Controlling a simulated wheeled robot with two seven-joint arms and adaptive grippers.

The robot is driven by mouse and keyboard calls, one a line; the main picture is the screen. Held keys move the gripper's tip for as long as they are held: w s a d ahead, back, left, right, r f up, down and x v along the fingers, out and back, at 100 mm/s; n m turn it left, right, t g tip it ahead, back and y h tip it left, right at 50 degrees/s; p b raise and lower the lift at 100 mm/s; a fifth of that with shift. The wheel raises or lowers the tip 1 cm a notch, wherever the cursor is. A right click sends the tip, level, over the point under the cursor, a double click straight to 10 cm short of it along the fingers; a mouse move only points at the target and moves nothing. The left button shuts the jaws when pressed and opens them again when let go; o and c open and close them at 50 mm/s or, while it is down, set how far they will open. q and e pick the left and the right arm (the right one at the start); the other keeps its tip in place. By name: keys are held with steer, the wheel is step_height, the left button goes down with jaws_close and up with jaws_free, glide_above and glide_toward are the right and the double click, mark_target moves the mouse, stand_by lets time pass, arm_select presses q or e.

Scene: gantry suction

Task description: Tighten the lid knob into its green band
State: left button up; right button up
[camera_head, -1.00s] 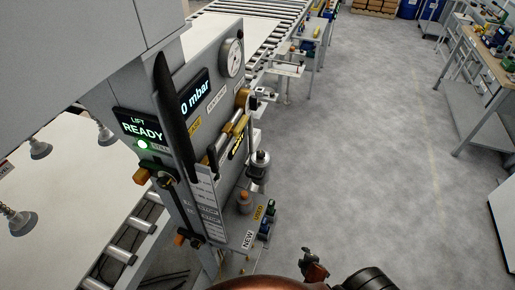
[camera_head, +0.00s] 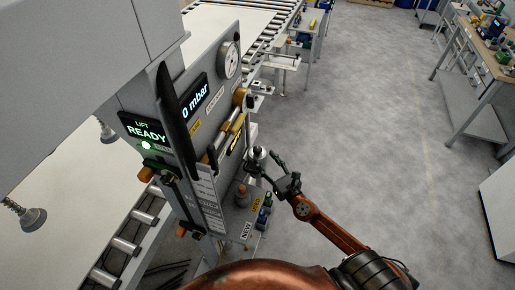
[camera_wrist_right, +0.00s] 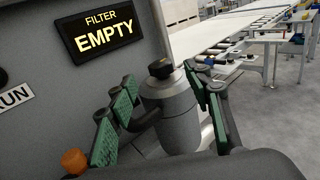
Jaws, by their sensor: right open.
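The lid knob (camera_wrist_right: 160,68) is black and sits on top of a grey filter canister (camera_wrist_right: 172,112), upright on the machine's side. The canister also shows in the head view (camera_head: 259,153), where the knob is small. I cannot make out a green band on it. My right gripper (camera_wrist_right: 160,78) is open, its green-padded fingers on either side of the view with the canister and knob between and beyond them. I cannot tell whether a finger touches. In the head view my right gripper (camera_head: 268,165) is just right of the canister. My left gripper is not in view.
A display (camera_wrist_right: 98,30) reads FILTER EMPTY. The panel display (camera_head: 195,95) reads 0 mbar, beside a round gauge (camera_head: 229,60). An orange-topped part (camera_head: 241,190) stands below on a shelf labelled NEW and USED. Open floor (camera_head: 380,120) lies to the right.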

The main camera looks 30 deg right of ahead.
mark_target(257, 147)
steer(key=w+p, duration=0.1)
steer(key=w, duration=0.6)
steer(key=shift+w, duration=0.2)
steer(key=shift+c, duration=0.6)
steer(key=c, duration=1.1)
steer(key=shift+o, duration=0.2)
steer(key=shift+r+m+h+p, duration=0.1)
steer(key=shift+m+h+p, duration=0.2)
steer(key=shift+p, duration=0.3)
steer(key=m+h+p, duration=0.2)
steer(key=h+p, duration=0.1)
steer(key=p, duration=0.1)
steer(key=shift+r, duration=0.1)
steer(key=shift+m+g+h+p, duration=0.5)
steer(key=shift+m+h+p, duration=0.3)
steer(key=shift+h, duration=0.3)
steer(key=shift+f+m+g+h, duration=0.2)
steer(key=shift+m+g+h, duration=0.65)
steer(key=shift+h, duration=0.75)
steer(key=shift+m+h, duration=0.3)
steer(key=shift+m, duration=0.05)
